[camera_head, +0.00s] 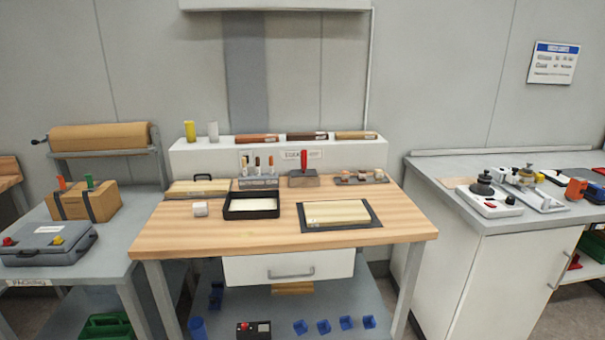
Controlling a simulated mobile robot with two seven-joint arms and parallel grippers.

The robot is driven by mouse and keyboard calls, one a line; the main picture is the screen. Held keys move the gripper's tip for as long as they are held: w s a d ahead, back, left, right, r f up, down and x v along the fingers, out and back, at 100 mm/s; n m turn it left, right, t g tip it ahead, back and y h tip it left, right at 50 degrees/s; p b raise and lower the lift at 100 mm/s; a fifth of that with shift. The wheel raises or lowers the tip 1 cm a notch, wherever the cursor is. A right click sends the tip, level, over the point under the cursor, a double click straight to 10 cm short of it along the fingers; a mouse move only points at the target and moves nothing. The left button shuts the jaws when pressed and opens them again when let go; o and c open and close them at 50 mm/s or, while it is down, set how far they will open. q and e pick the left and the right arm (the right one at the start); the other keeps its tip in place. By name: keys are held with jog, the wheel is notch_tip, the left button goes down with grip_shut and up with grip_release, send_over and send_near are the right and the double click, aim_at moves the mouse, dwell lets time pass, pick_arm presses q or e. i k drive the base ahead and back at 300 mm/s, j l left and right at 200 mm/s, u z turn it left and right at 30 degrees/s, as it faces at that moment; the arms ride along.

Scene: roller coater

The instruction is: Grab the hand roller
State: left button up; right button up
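On the wooden-topped table (170,238) in the middle, an upright red handle (303,160) stands in a brownish-grey block (305,180) near the back edge. It may be the hand roller; no roller barrel shows clearly, and its lower end is hidden. A small sign is behind it. Neither of my grippers is in view.
A black tray (251,216) with white contents and a dark mat (372,216) bearing a pale board (337,212) lie in front. A rack of small handled tools (259,183) is left of the block. A grey bench (120,258) stands left, a white cabinet (510,280) right.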

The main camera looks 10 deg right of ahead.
aim_at(304, 173)
jog(key=i+j, duration=0.3)
jog(key=i, duration=0.15)
jog(key=i+j, duration=0.35)
jog(key=i+j+z, duration=0.25)
jog(key=i+z, duration=0.1)
jog(key=z, duration=1.2)
